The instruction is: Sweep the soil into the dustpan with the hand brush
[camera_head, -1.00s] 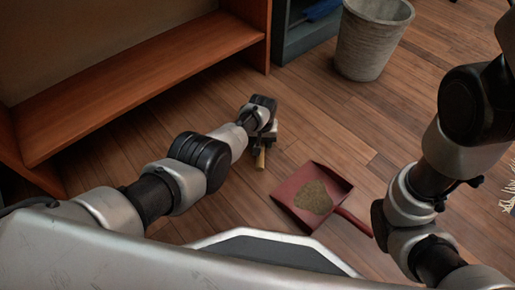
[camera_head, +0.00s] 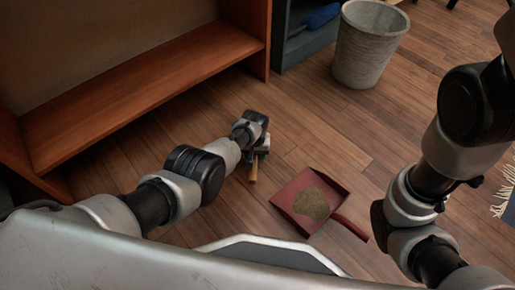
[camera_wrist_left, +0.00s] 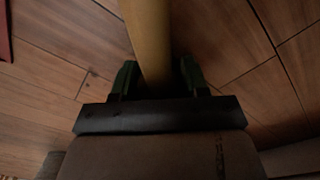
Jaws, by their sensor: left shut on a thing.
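My left gripper (camera_head: 254,158) is shut on the hand brush (camera_head: 253,174), whose light wooden handle shows below the jaws. In the left wrist view the handle (camera_wrist_left: 148,42) runs up between the two dark fingers (camera_wrist_left: 158,80). The bristles are not clearly seen. The red dustpan (camera_head: 288,196) lies on the floor to the right of the left gripper, its handle pointing to the lower right. A brown patch of soil (camera_head: 312,204) lies within the dustpan. My right arm stands at the right of the head view, and its gripper does not show.
A wooden shelf unit (camera_head: 150,85) stands at the upper left. A grey-blue cabinet (camera_head: 305,45) holds a blue object (camera_head: 322,16). A grey bin (camera_head: 366,50) stands behind the dustpan. A pale fringed item (camera_head: 503,203) lies at the right edge. Floor around the dustpan is mostly clear.

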